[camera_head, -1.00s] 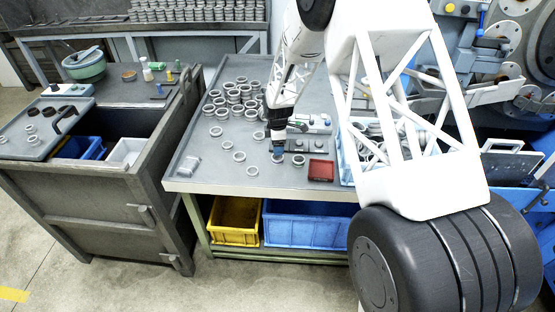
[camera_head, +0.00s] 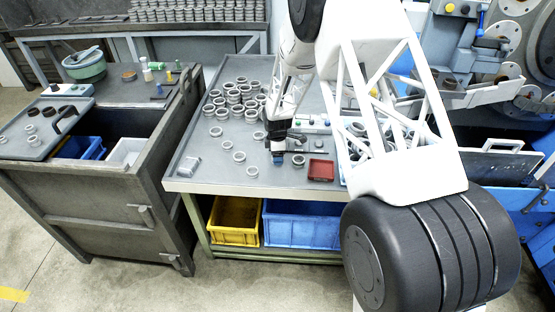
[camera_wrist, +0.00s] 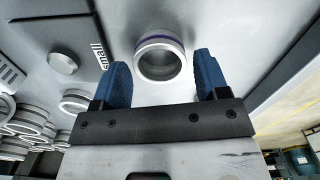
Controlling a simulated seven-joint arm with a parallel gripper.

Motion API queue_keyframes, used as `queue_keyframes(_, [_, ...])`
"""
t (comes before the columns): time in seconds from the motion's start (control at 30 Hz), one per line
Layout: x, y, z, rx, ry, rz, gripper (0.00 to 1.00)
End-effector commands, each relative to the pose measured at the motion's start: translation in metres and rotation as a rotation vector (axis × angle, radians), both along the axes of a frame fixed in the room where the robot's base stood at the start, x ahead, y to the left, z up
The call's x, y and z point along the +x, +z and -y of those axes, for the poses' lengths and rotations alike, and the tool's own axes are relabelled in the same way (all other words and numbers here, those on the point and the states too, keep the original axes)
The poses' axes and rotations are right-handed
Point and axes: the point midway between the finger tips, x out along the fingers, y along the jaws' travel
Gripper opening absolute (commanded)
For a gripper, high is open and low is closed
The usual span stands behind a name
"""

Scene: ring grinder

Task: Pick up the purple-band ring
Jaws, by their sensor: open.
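The purple-band ring (camera_wrist: 160,43) is a silver metal ring with a purple stripe near its upper rim. In the wrist view it lies flat on the grey surface, ahead of and between the two blue fingertips of my gripper (camera_wrist: 162,76). Clear gaps show on both sides, and the ring is not gripped. In the head view my gripper (camera_head: 278,159) points down near the front of the table, beside a red tray (camera_head: 321,170). I cannot make out the purple band in the head view.
Many loose silver rings (camera_head: 235,95) lie on the table to the back left. In the wrist view a dark round knob (camera_wrist: 63,61) and the printed word "small" (camera_wrist: 99,55) are left of the ring. Several more rings (camera_wrist: 30,125) stand at lower left.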

Motion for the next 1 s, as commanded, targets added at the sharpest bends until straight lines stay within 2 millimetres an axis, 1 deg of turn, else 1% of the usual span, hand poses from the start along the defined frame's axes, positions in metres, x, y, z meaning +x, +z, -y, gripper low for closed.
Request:
queue_keyframes(0.03, [-0.0001,-0.0046,0.0,0.0,0.0,-0.001,0.68])
queue_keyframes(0.17, [-0.0001,-0.0092,0.0,0.0,0.0,-0.001,0.68])
queue_keyframes(0.7, [-0.0001,-0.0093,0.0,0.0,0.0,0.0,0.68])
queue_keyframes(0.93, [-0.0001,-0.0093,0.0,0.0,0.0,0.0,0.33])
queue_keyframes(0.97, [-0.0001,-0.0093,0.0,0.0,0.0,0.0,0.28])
queue_keyframes(1.0, [0.0,-0.0091,0.0,0.0,0.0,0.0,0.28])
